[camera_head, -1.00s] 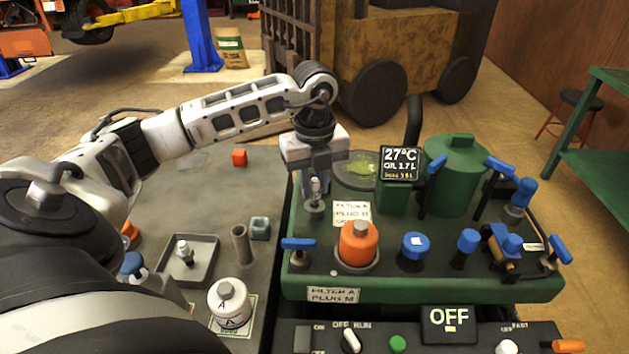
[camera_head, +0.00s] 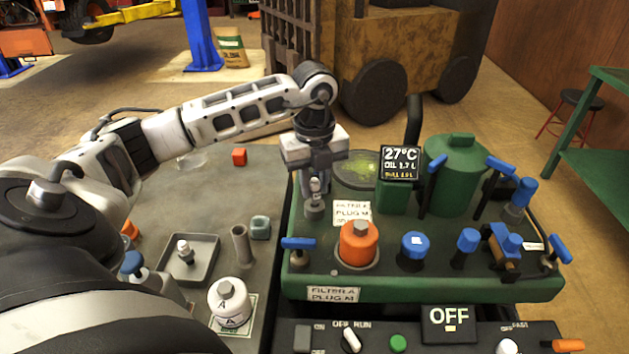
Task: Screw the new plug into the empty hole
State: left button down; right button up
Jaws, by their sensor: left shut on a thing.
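My left gripper (camera_head: 315,183) is over the left back part of the green engine deck (camera_head: 410,290), with its fingers pointing down. It is shut on a small silver plug (camera_head: 315,209), which is upright at the deck surface. The hole beneath is hidden, so I cannot tell whether the plug's thread is in it. A label reading PLUG M (camera_head: 351,213) lies just right of the plug. Another silver plug (camera_head: 183,248) stands in the shallow grey tray (camera_head: 205,272) on the left table. My right gripper is not in view.
An orange filter (camera_head: 358,245) and several blue-capped parts stand along the deck front. The display (camera_head: 400,163) reads 27°C and oil 1.7 L. A white filter marked A (camera_head: 229,303), a grey tube (camera_head: 241,245) and a grey-green block (camera_head: 260,228) stand on the left table.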

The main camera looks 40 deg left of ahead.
pick_arm(q)
jog(key=shift+f+b, duration=0.9)
jog(key=shift+f, duration=0.4)
jog(key=c, duration=1.8)
grip_release()
grip_shut()
jog(key=shift+m, duration=1.2)
jog(key=m, duration=0.3)
jog(key=shift+m+b, duration=0.4)
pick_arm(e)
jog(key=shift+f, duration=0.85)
